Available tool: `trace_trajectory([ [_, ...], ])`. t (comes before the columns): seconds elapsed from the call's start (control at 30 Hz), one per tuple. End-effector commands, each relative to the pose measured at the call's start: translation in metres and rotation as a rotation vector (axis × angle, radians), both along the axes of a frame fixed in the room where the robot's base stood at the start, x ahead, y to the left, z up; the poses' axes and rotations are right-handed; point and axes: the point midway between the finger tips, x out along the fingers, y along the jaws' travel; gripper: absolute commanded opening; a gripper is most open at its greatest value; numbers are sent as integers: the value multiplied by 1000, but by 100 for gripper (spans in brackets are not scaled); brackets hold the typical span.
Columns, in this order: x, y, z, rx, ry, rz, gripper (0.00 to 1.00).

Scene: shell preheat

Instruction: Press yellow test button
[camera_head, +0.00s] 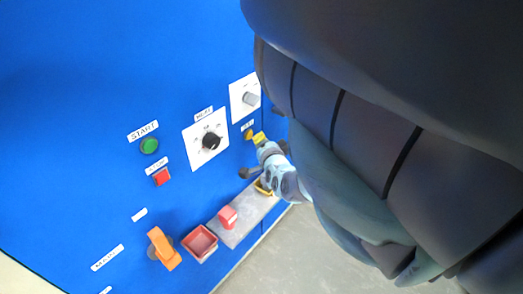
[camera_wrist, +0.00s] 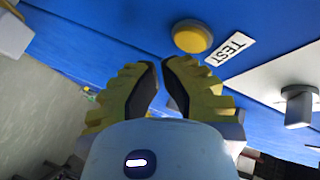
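The yellow test button (camera_wrist: 192,36) is a round dome on the blue panel, beside a white TEST label (camera_wrist: 230,48) in the wrist view. In the head view the button (camera_head: 248,134) is small, at the panel's right part below the grey knob. My gripper (camera_wrist: 160,64) has yellow ridged fingers with dark pads, drawn close together with only a narrow gap and nothing between them. Its tips point toward the panel, a little left of and below the button in the wrist view, apart from it. In the head view my gripper (camera_head: 259,138) is just right of the button.
The panel also carries a green START button (camera_head: 149,146), a red button (camera_head: 161,177), a black dial (camera_head: 211,141), a grey knob (camera_head: 251,99) and an orange handle (camera_head: 164,248). A grey shelf (camera_head: 246,218) with a red block (camera_head: 228,217) and a red tray (camera_head: 200,243) sit below.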

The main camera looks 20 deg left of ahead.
Motion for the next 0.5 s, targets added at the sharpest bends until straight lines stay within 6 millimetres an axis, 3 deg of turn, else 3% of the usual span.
trace_trajectory([
  [0.13, 0, 0, 0, 0, 1, 1, 0],
  [0.17, 0, 0, 0, 0, 1, 1, 5],
  [0.23, 0, 0, 0, 0, 1, 1, 0],
  [0.5, 0, 0, 0, 0, 1, 1, 0],
])
